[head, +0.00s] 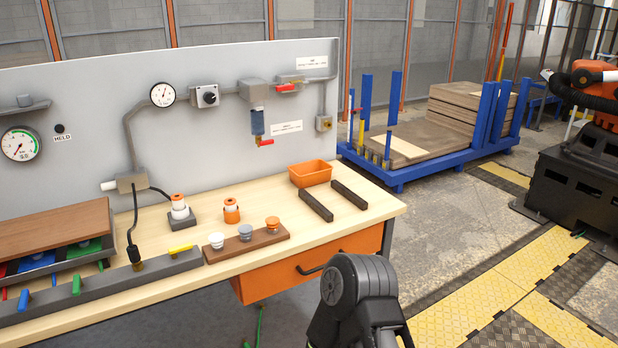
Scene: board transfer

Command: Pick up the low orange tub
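The low orange tub (311,174) sits on the light wooden bench top, near its back right part and close to the grey back panel. It is upright, and its inside looks empty from here. A dark grey arm part of mine shows at the bottom centre, in front of the bench drawer. Neither gripper's fingers show in the head view. Nothing touches the tub.
Two dark bars (316,205) (349,194) lie just in front of the tub. A wooden block (247,246) with several knobs, an orange-and-white stack (179,207) and an orange piece (231,211) stand left. The bench's right end (393,207) is clear.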

